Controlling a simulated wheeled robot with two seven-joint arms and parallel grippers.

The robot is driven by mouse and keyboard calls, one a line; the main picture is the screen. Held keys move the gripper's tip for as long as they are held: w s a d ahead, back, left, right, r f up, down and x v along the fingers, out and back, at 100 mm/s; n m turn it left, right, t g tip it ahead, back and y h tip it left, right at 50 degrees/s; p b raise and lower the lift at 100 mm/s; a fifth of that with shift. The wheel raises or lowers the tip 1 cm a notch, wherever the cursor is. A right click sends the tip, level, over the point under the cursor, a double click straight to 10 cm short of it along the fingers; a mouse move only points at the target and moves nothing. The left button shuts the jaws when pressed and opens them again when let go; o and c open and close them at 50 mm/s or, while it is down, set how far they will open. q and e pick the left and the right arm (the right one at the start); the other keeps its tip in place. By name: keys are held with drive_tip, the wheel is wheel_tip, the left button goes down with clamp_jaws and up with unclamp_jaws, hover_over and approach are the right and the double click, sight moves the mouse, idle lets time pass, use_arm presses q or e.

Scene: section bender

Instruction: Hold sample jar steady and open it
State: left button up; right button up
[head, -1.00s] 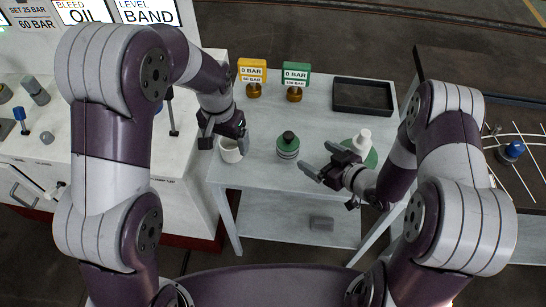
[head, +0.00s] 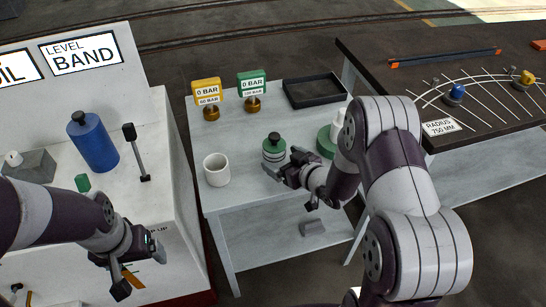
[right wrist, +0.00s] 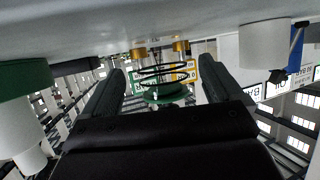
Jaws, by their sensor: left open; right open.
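My left gripper (head: 132,272) is open and empty at the lower left, in front of the white console and away from the jar.
A white cup (head: 216,170) stands left of the jar. A green round base (head: 325,141) with a white bottle (head: 338,124) is close on the right, partly behind my right arm. Yellow (head: 207,92) and green (head: 252,84) gauge signs and a black tray (head: 313,91) are behind.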

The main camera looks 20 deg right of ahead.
sight(278, 144)
drive_tip(key=x, duration=0.5)
drive_tip(key=shift+s+f, duration=0.15)
drive_tip(key=shift+f, duration=0.1)
drive_tip(key=shift+s+r, duration=0.1)
drive_tip(key=c, duration=1.4)
drive_tip(key=shift+r, duration=0.1)
drive_tip(key=shift+r, duration=0.35)
drive_tip(key=r, duration=0.2)
drive_tip(key=d+r, duration=0.1)
drive_tip(key=r, duration=0.1)
drive_tip(key=d+r, duration=0.2)
drive_tip(key=d, duration=0.1)
drive_tip(key=s+d+r+p, duration=0.1)
drive_tip(key=d+r, duration=0.1)
drive_tip(key=d, duration=0.2)
drive_tip(key=s+d+r, duration=0.1)
drive_tip(key=d+r, duration=0.1)
drive_tip(key=d, duration=0.1)
drive_tip(key=shift+s+d+p, duration=0.1)
drive_tip(key=shift+d+p, duration=0.15)
drive_tip(key=shift+p, duration=0.1)
